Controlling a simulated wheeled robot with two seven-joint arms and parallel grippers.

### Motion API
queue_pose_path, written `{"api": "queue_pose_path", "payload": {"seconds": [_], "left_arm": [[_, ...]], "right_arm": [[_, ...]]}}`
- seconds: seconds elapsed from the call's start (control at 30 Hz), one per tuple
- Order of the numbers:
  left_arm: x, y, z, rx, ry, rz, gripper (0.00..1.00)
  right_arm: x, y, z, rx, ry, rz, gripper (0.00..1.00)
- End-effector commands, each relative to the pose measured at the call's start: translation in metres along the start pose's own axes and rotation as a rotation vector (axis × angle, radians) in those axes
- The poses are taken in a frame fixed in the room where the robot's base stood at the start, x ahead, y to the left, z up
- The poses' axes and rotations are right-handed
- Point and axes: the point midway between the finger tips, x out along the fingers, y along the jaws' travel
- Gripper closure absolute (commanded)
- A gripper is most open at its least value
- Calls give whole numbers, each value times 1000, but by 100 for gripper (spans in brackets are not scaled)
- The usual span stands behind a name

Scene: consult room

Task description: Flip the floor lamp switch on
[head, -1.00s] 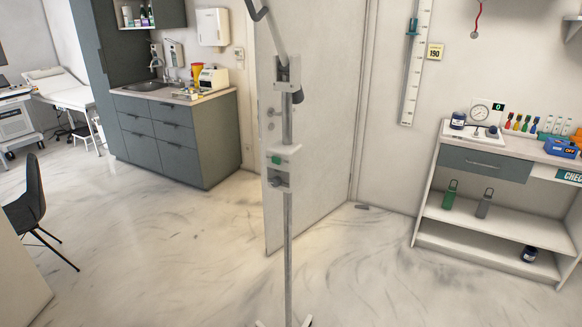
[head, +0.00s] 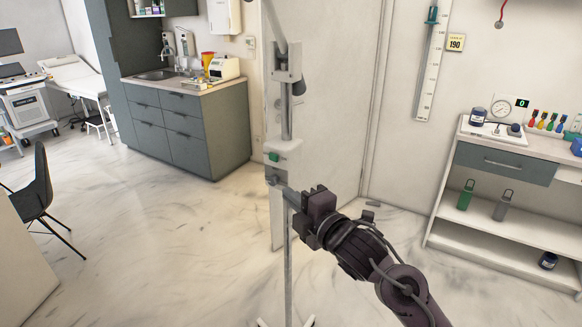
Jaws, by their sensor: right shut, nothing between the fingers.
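The floor lamp (head: 287,128) stands upright in the middle of the head view, a thin grey pole on a low white base. A white housing (head: 289,147) on the pole carries a small green switch (head: 274,157) on its left side. My right gripper (head: 286,190) comes in from the lower right. Its fingers are shut and empty, at the pole just below the housing, and partly cover the pole. I cannot tell whether they touch it. Whether the switch is on is not clear. My left gripper is not in view.
A white door (head: 330,130) stands close behind the lamp. A shelf unit (head: 450,225) with bottles is on the right. A grey sink cabinet (head: 172,130) is at the back left, and a dark chair (head: 40,190) at the left. The floor between is clear.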

Motion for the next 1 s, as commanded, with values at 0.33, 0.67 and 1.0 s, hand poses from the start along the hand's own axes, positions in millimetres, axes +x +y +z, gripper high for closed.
{"api": "queue_pose_path", "payload": {"seconds": [0.33, 0.67, 1.0], "left_arm": [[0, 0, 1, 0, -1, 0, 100], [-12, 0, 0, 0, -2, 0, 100], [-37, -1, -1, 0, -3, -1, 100]], "right_arm": [[-3, 12, -7, -33, 13, 19, 100], [24, 17, -8, -28, 14, 20, 100], [90, 18, -8, -27, 13, 19, 100]]}}
